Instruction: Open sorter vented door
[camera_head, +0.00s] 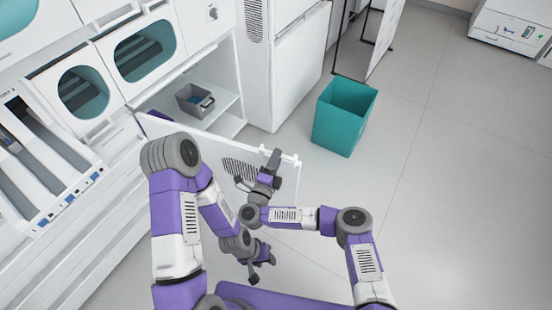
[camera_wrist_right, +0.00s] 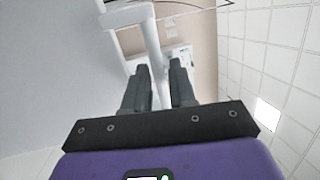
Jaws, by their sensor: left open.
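The sorter's vented door (camera_head: 205,146) is a white panel with a dark vent grille (camera_head: 240,171). It stands swung out from the cabinet, and the shelf space behind it is exposed. My right gripper (camera_head: 273,160) is at the door's free end. My arms hide much of the door's lower part.
A grey bin (camera_head: 194,99) sits on the shelf inside the cabinet. A teal bin (camera_head: 343,116) stands on the floor right of the door, near a white cabinet (camera_head: 298,75). The sorter's slotted tray (camera_head: 45,165) juts out at left. The floor at right is clear.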

